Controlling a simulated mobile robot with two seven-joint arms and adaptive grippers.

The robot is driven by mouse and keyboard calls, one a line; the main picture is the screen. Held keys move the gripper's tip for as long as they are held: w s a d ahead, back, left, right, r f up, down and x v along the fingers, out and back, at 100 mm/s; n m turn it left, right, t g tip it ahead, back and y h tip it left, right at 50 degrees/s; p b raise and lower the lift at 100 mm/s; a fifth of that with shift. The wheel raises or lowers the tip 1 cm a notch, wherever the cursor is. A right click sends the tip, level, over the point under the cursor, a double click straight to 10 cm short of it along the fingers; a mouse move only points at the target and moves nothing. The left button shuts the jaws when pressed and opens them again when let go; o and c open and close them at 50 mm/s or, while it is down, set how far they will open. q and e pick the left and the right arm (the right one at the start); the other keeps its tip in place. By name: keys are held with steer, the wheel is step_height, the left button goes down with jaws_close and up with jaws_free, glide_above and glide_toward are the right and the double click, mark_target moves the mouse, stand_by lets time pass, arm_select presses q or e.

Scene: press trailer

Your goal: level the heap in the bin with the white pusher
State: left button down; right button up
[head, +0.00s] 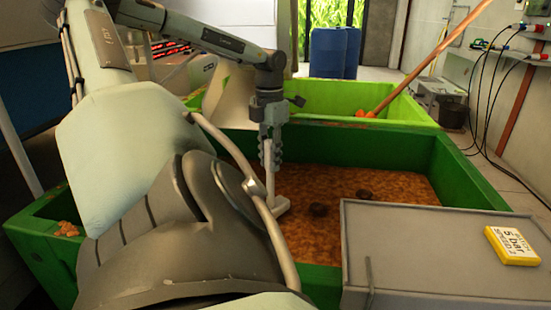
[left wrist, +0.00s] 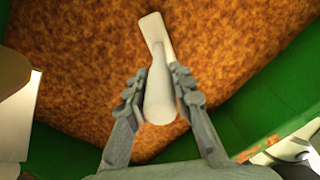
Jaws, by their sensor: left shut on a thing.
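The dark green bin (head: 370,147) holds a brown-orange mash (head: 345,181). My left gripper (head: 270,165) reaches down over the bin and is shut on the white pusher (head: 281,206). In the left wrist view the pusher's pale handle (left wrist: 159,100) sits between both fingers (left wrist: 160,92), and its flat head (left wrist: 153,29) is over the mash. I cannot tell whether the head touches the mash. My left arm hides the bin's left part. My right gripper is not in view.
A grey box (head: 430,260) with a yellow "5 bar" sign (head: 512,246) covers the bin's near right corner. A light green bin (head: 345,98) with an orange-handled tool (head: 430,58) stands behind. Blue barrels (head: 328,52) stand farther back. Cables hang on the right wall.

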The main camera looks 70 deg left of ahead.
arm_select(q)
steer(key=shift+s+a+b, duration=0.55)
steer(key=shift+s+a, duration=1.95)
steer(key=shift+s, duration=2.3)
steer(key=shift+s+a+b, duration=0.55)
steer(key=shift+s+a, duration=1.9)
steer(key=shift+s, duration=2.35)
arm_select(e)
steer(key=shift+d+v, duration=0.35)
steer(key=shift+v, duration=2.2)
arm_select(q)
steer(key=w+d+p, duration=0.1)
steer(key=w+d, duration=0.5)
steer(key=w, duration=0.6)
steer(key=w+d+p, duration=0.2)
steer(key=w+d, duration=0.4)
steer(key=w, duration=0.5)
step_height(320, 180, up, 15)
steer(key=w+p, duration=0.1)
steer(key=p, duration=0.3)
steer(key=shift+d+f, duration=0.15)
steer(key=shift+d, duration=0.05)
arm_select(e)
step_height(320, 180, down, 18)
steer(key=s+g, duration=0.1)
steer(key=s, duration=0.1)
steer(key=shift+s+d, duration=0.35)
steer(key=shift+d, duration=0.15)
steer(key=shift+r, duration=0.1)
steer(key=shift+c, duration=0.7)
